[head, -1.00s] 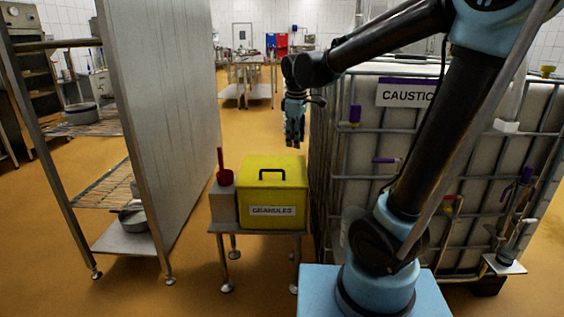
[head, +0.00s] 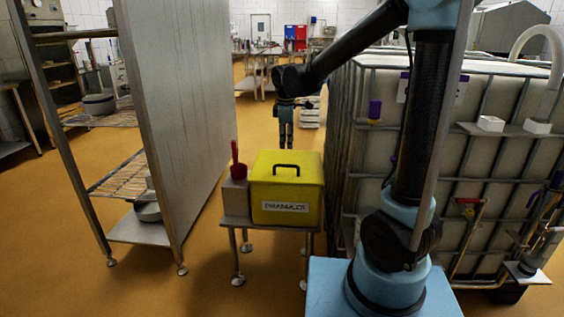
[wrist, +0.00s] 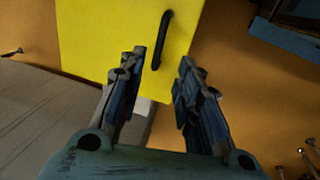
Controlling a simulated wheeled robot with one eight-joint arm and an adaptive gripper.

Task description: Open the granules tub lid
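The yellow granules tub (head: 286,200) stands on a small metal stand, with its label facing me. Its flat yellow lid (head: 262,167) is shut and has a black bar handle (head: 286,168) on top. My gripper (head: 286,146) hangs pointing down above and behind the lid in the head view. In the wrist view my gripper (wrist: 160,70) has its two fingers apart with nothing between them. The handle (wrist: 160,38) lies beyond the fingertips there, in line with the gap and apart from both fingers.
A red scoop (head: 237,160) stands in a holder (head: 236,198) left of the tub. A tall metal panel (head: 170,110) of a shelf rack is further left. A large caged caustic tank (head: 350,140) is close on the right. Floor is open behind the tub.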

